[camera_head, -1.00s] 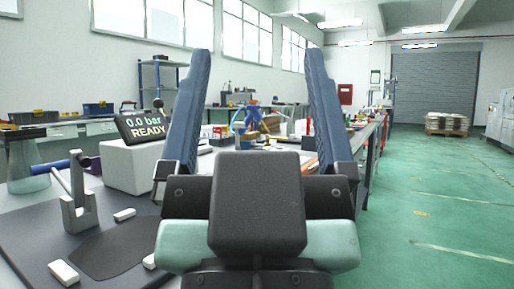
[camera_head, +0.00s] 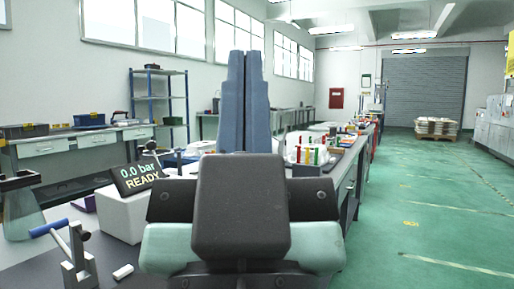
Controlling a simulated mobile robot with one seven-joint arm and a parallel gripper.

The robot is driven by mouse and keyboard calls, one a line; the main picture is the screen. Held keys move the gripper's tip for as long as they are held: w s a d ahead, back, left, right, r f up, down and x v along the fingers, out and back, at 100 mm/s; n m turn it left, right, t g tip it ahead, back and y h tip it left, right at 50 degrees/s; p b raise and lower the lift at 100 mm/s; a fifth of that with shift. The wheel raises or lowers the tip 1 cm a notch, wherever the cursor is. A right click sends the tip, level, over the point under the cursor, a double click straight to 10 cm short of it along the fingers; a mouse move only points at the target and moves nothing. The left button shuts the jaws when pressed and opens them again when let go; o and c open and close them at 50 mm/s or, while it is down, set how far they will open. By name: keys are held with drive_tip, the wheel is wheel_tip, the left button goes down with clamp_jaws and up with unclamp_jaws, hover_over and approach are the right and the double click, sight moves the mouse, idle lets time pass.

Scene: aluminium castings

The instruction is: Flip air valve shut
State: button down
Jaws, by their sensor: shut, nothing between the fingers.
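My gripper (camera_head: 245,54) is in the middle of the head view, pointing away, its two long blue-grey fingers shut together with nothing between them. A pale box (camera_head: 122,222) stands on the bench to its left, with a tilted display (camera_head: 140,177) reading "0.0 bar READY". A small dark-knobbed lever (camera_head: 151,146) shows just behind the display. Nearer, at lower left, a metal bracket (camera_head: 80,270) carries a blue-handled lever (camera_head: 49,229). I cannot tell for sure which lever is the air valve. My gripper appears apart from both.
A dark mat and a small white block (camera_head: 122,272) lie beside the bracket. A clear conical vessel (camera_head: 22,212) is at the far left. Beyond my gripper, a rack with red and green items (camera_head: 312,152) stands on the bench. The green floor at right is open.

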wheel_tip(320, 180, up, 35)
drive_tip(key=p, duration=3.2)
drive_tip(key=shift+f, duration=0.15)
